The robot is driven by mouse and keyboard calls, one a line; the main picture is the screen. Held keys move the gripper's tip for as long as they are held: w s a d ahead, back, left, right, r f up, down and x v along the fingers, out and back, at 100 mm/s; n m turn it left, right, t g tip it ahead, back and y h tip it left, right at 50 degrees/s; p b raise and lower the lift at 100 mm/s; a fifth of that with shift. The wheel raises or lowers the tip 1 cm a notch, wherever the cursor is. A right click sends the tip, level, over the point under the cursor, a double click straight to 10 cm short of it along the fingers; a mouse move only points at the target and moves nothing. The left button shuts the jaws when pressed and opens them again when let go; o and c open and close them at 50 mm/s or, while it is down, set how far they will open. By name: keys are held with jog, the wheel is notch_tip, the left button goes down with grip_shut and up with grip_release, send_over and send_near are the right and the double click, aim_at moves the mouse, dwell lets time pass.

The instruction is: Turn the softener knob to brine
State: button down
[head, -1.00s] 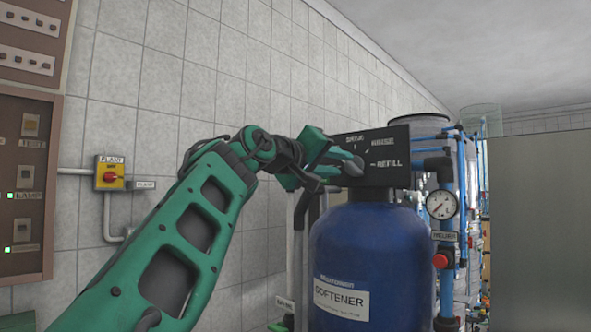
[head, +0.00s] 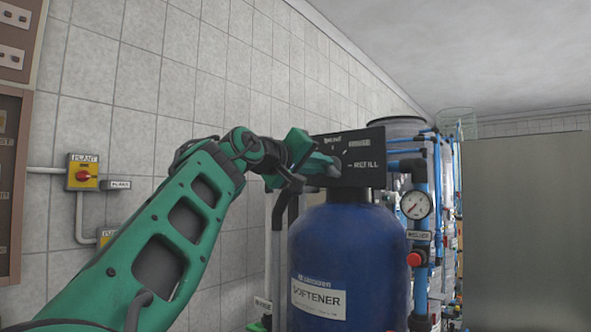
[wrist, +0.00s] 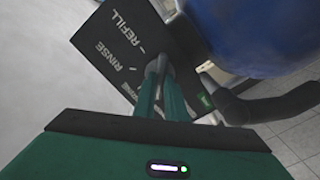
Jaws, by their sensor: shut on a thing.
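The softener (head: 350,250) is a blue tank with a white SOFTENER label. Its black control head (head: 370,161) sits on top, with white position marks. REFILL and RINSE read clearly in the wrist view on the control head (wrist: 117,55); another label there is partly hidden by my fingers. My gripper (head: 326,165) is at the face of the control head. Its green fingers (wrist: 160,85) are shut on the small grey softener knob (wrist: 158,64), which is mostly hidden between them. The knob's exact pointing direction cannot be told.
Right of the tank are blue pipes, a pressure gauge (head: 416,205) and a red button (head: 414,259). A yellow PLANT switch (head: 83,172) is on the tiled wall at left. A large grey panel (head: 528,230) stands at far right.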

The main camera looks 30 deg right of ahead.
jog(key=shift+w, duration=0.1)
jog(key=shift+d+m, duration=0.15)
jog(key=shift+m, duration=4.15)
jog(key=c, duration=1.8)
grip_release()
jog(key=shift+d, duration=0.1)
